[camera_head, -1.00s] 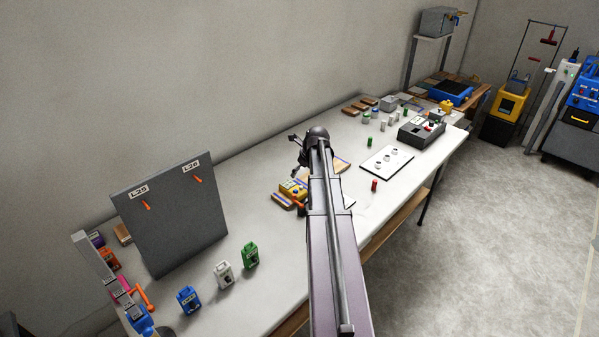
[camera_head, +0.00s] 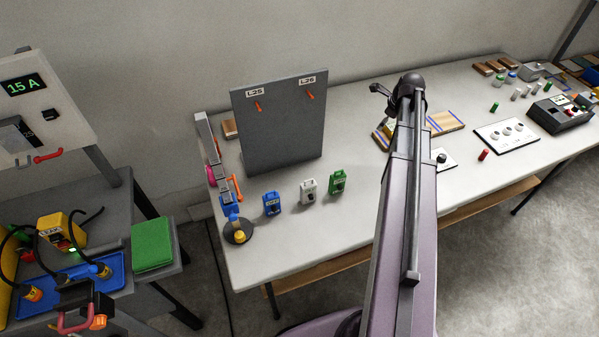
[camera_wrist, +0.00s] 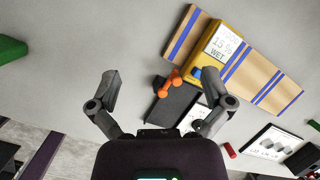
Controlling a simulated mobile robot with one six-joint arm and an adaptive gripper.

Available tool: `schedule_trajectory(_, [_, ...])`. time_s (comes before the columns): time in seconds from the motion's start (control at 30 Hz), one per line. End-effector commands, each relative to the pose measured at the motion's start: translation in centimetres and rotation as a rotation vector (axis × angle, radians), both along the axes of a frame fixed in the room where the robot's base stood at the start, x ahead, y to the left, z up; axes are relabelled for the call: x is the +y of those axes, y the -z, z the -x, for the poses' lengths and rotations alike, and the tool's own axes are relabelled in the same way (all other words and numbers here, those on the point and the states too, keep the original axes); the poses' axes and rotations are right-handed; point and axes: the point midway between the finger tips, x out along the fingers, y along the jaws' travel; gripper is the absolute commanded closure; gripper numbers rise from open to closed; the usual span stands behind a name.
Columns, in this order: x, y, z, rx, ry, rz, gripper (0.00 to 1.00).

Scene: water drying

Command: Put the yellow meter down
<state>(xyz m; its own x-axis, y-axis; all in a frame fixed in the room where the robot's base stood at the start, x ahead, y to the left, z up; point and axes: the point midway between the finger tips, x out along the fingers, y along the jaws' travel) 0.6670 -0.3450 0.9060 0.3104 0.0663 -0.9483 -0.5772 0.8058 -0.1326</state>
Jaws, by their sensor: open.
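The yellow meter (camera_wrist: 204,62) lies on a wooden board with blue stripes (camera_wrist: 262,82) in the wrist view. Its screen reads "15 %" and "WET". In the head view only a bit of yellow (camera_head: 391,129) shows beside my arm, which hides the rest; parts of the striped board (camera_head: 446,122) show on both sides of the arm. My gripper (camera_wrist: 160,80) is open, with nothing between its fingers. In the wrist view the meter is beyond the right finger, apart from it. My gripper also shows in the head view (camera_head: 380,95), over the table.
A grey panel (camera_head: 283,125) with orange hooks stands left on the white table. Blue, white and green tagged blocks (camera_head: 308,190) stand before it. A black box with an orange handle (camera_wrist: 172,100) is near the meter.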

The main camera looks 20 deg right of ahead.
Motion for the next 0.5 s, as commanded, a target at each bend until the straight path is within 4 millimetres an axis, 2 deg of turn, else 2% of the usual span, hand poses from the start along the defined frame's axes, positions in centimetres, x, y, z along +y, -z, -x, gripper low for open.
schedule_trajectory(0.03, [2.3,0.1,0.3,0.009,-0.100,0.026,0.00])
schedule_trajectory(0.1, [4.8,0.2,0.5,0.018,-0.242,0.063,0.00])
schedule_trajectory(0.5, [17.8,0.7,3.3,0.056,-1.058,0.244,0.00])
